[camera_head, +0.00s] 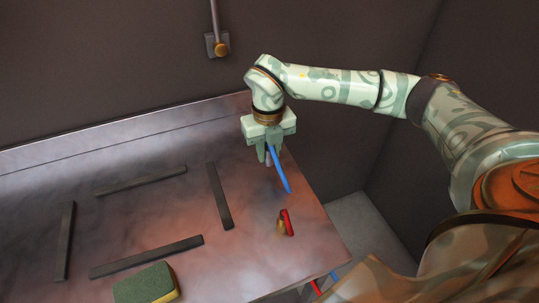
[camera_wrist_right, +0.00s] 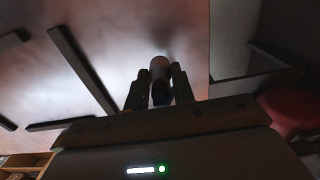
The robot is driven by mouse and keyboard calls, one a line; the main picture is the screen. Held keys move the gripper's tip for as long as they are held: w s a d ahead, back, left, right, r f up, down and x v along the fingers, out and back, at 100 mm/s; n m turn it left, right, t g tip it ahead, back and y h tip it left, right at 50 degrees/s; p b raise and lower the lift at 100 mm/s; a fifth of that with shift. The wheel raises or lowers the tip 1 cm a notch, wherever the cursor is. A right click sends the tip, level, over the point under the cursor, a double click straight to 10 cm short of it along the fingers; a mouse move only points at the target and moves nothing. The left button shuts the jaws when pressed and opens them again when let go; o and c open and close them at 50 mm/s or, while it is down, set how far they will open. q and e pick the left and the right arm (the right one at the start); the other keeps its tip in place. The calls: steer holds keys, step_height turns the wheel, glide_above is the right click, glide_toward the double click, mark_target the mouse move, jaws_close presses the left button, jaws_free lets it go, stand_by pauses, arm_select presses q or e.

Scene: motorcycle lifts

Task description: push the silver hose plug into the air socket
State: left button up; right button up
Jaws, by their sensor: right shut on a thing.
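My right gripper (camera_head: 268,158) is above the right part of the metal bench, with its fingers pointing down. It is shut on the silver hose plug, which shows as a pale, rounded cylinder (camera_wrist_right: 160,68) between the fingers in the wrist view. A blue hose (camera_head: 283,178) slants down to the right from the fingers in the head view. The plug itself is mostly hidden there by the fingers. The air socket (camera_head: 221,49) looks like the brass fitting on a grey wall plate under a pipe, up and left of the gripper and apart from it. My left gripper is out of view.
The bench (camera_head: 150,215) carries several dark bars, one of them upright in the picture (camera_head: 220,196). A green and yellow sponge (camera_head: 146,284) lies at the front. A small red and brass piece (camera_head: 286,223) lies near the right edge. The wall between gripper and socket is clear.

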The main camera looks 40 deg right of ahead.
steer(key=s+a+r+p, duration=0.2)
steer(key=s+a+r, duration=0.6)
steer(key=s, duration=0.3)
steer(key=shift+a+r+p, duration=0.3)
steer(key=shift+r+p, duration=0.05)
steer(key=shift+r, duration=0.4)
steer(key=shift+w+a, duration=0.1)
